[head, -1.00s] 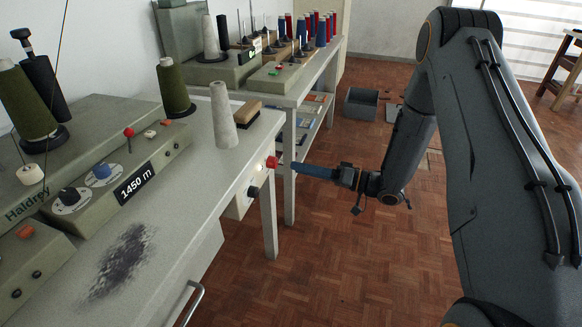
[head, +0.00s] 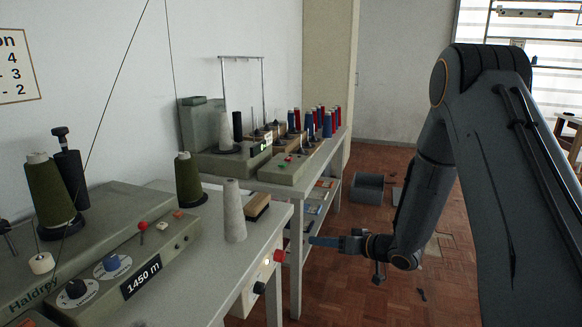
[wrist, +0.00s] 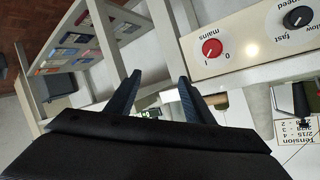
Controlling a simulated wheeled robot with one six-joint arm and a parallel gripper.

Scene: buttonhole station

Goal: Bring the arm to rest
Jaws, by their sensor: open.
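My gripper (head: 318,241) has blue fingers and is off the front of the near table, a little right of the red mains knob (head: 279,256) and apart from it. In the wrist view my gripper's two fingers (wrist: 156,88) are spread, with nothing between them. The red mains knob (wrist: 212,48) shows there upside down on a pale panel, beside a lit lamp (wrist: 252,50) and a black speed knob (wrist: 297,17). My arm bends down from the right of the head view.
The near table (head: 228,262) carries a grey-green winder (head: 160,243), a grey cone (head: 234,212), olive thread cones and a brush (head: 257,206). A second table (head: 300,172) with spools stands behind. A grey bin (head: 367,188) sits on the floor. Open parquet lies around my forearm.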

